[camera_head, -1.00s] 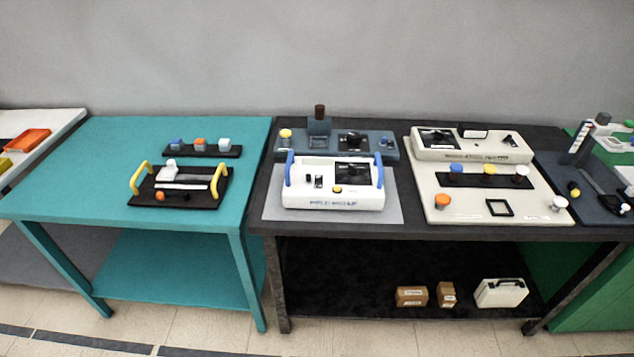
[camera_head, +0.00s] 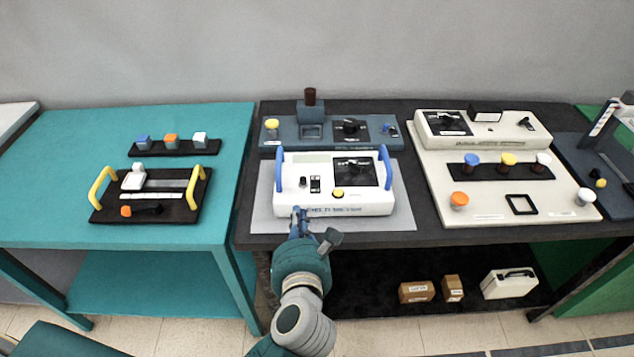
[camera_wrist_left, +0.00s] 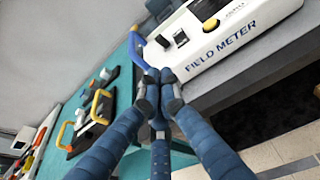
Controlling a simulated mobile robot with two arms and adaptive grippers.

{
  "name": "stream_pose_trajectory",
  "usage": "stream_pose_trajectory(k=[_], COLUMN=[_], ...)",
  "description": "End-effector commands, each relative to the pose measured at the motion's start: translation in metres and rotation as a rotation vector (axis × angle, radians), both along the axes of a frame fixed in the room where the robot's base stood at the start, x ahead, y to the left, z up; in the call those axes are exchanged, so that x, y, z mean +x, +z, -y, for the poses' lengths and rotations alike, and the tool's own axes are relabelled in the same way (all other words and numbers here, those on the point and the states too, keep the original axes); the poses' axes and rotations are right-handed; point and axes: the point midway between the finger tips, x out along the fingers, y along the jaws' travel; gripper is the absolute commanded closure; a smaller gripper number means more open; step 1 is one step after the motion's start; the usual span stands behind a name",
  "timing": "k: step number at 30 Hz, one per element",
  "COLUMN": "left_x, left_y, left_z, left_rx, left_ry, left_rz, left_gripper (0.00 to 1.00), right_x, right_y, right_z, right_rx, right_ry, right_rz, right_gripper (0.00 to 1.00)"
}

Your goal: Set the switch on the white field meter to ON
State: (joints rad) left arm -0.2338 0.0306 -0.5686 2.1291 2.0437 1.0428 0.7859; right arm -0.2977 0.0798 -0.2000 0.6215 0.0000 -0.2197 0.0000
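The white field meter (camera_head: 335,210) with two blue handles stands on a grey mat on the dark table. On its top are a small black knob (camera_head: 303,181), a small black-and-white switch (camera_head: 315,184), a yellow button (camera_head: 338,194) and a dark dial window (camera_head: 356,171). My left gripper (camera_head: 299,214) is at the meter's front left edge, below the switch in the picture. In the left wrist view the gripper (camera_wrist_left: 160,84) has its fingertips together with nothing visible between them; the meter (camera_wrist_left: 225,35) lies just beyond. The switch's exact position is too small to read. My right gripper is out of view.
A blue-grey device (camera_head: 388,141) stands behind the meter. A cream panel (camera_head: 478,216) with several coloured knobs is to the right. The teal table (camera_head: 50,190) on the left bears a black tray with yellow handles (camera_head: 103,187). Boxes lie on the shelf below.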

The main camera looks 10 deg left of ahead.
Motion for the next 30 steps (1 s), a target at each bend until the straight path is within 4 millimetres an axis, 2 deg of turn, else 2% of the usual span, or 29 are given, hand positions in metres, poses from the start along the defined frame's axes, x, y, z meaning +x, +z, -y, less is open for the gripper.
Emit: stream_pose_trajectory(k=[3,6,17,22,30], left_x=[-0.007,-0.01,-0.008,0.008,0.053], left_y=[0.005,0.006,0.006,0.002,-0.015], left_z=[0.008,0.011,0.011,0.006,-0.007], left_rx=[-0.136,-0.181,-0.182,-0.178,-0.176], left_ry=[0.009,0.012,0.011,0.011,0.012], left_rz=[-0.01,-0.016,-0.016,-0.015,-0.015], left_gripper=[1.0,1.0,1.0,1.0,1.0], right_x=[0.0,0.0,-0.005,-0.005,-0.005], right_y=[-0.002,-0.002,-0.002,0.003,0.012], right_z=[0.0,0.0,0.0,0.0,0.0], right_rx=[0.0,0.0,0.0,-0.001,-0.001], right_ry=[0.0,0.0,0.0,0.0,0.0], right_rz=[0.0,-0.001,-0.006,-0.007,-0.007], right_gripper=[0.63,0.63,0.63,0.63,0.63])
